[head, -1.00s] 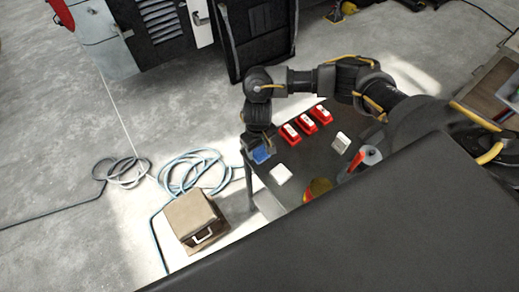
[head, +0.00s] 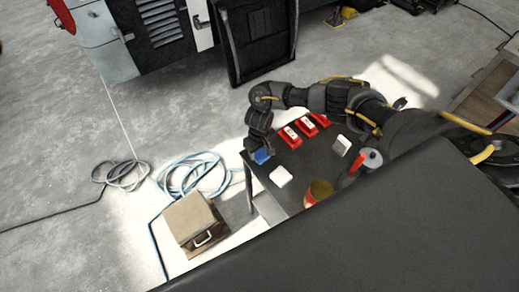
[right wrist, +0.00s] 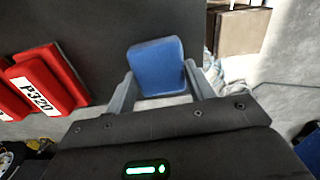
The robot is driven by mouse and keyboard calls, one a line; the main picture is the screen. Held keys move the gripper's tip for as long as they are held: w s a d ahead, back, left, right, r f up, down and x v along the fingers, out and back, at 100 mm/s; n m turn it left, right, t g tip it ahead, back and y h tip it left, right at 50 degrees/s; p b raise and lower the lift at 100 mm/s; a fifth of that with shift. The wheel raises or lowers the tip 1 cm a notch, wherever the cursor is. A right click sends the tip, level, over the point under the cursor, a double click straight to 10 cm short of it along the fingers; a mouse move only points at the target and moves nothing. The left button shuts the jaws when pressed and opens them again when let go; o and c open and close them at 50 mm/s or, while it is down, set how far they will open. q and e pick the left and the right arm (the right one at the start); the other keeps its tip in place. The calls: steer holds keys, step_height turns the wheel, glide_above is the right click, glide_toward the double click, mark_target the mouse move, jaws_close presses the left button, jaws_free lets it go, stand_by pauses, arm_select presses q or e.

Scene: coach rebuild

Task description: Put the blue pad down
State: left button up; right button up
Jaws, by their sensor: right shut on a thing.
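The blue pad (head: 262,156) is at the far left corner of the dark table (head: 312,170). In the right wrist view the blue pad (right wrist: 157,66) sits between the two grey fingers of my right gripper (right wrist: 158,92), which is shut on it. The right gripper (head: 259,149) reaches down over that corner in the head view. Dark tabletop shows behind the pad in the wrist view. I cannot tell whether the pad touches the tabletop. My left gripper is not in view.
Several red blocks (head: 291,136) stand right of the pad; one label reads P320 in the wrist view (right wrist: 41,88). A white pad (head: 281,177), a grey-white block (head: 341,146) and a round can (head: 318,192) share the table. A brown box (head: 197,222) and coiled hoses (head: 195,175) lie on the floor.

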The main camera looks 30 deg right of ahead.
mark_target(260, 151)
steer(key=o, duration=0.6)
steer(key=shift+s+f, duration=0.15)
steer(key=shift+f, duration=0.05)
steer(key=shift+o, duration=1.4)
steer(key=shift+f+b, duration=0.2)
steer(key=shift+b, duration=0.25)
steer(key=shift+r+b, duration=0.1)
steer(key=shift+b, duration=0.25)
steer(key=r, duration=0.5)
steer(key=shift+w+d+r, duration=0.2)
steer(key=shift+d+r, duration=0.05)
steer(key=shift+r, duration=0.15)
step_height(260, 151, up, 5)
steer(key=shift+s+f+p, duration=0.1)
steer(key=shift+p, duration=0.5)
steer(key=shift+s, duration=0.1)
